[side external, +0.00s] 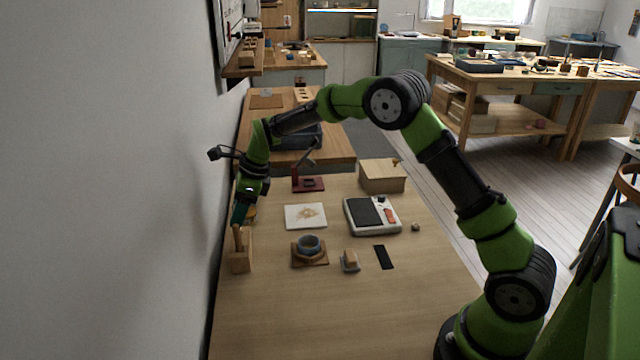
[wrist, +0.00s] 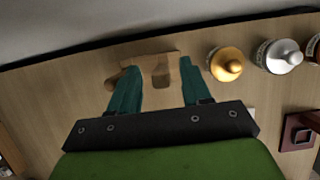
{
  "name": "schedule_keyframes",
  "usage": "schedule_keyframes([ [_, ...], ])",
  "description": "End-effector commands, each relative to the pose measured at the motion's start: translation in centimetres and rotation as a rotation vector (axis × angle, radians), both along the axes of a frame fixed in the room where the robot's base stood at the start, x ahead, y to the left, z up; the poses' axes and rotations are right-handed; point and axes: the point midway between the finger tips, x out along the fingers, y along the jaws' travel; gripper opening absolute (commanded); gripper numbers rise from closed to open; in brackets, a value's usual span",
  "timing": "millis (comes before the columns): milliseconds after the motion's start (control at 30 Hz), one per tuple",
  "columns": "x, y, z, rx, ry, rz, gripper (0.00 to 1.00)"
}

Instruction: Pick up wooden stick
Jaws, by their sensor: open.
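A wooden stick (side external: 237,238) stands upright in a small wooden block holder (side external: 241,263) at the left edge of the table, by the wall. My gripper (side external: 240,214) is just above the stick, pointing down. In the wrist view my gripper (wrist: 158,76) is open, with its two teal fingers apart. A wooden stick end (wrist: 161,76) shows between the fingers, with the holder (wrist: 146,60) behind. Another wooden piece (wrist: 116,79) shows beside the left finger, partly hidden by it. I cannot tell whether the fingers touch the stick.
A gold-topped jar (wrist: 227,67) and a silver-topped jar (wrist: 280,58) stand right of the fingers. The front of the table is clear.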

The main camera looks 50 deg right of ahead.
Motion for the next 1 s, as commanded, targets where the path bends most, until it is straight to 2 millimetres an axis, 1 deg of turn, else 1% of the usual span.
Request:
schedule_keyframes([
  [33,0.4,0.1,-0.9,0.000,0.002,-0.001,0.48],
  [100,0.6,0.4,-1.7,0.000,0.003,0.000,0.48],
  [200,0.9,0.7,-2.5,0.001,0.001,0.000,0.48],
  [467,1.0,0.7,-2.7,-0.001,-0.001,0.000,0.48],
  [567,1.0,0.7,-2.7,-0.001,-0.001,0.000,0.34],
  [700,1.0,0.7,-2.7,-0.001,-0.001,0.000,0.13],
  [800,1.0,0.7,-2.7,-0.001,-0.001,0.000,0.00],
  [1000,1.0,0.7,-2.7,-0.001,-0.001,0.000,0.00],
])
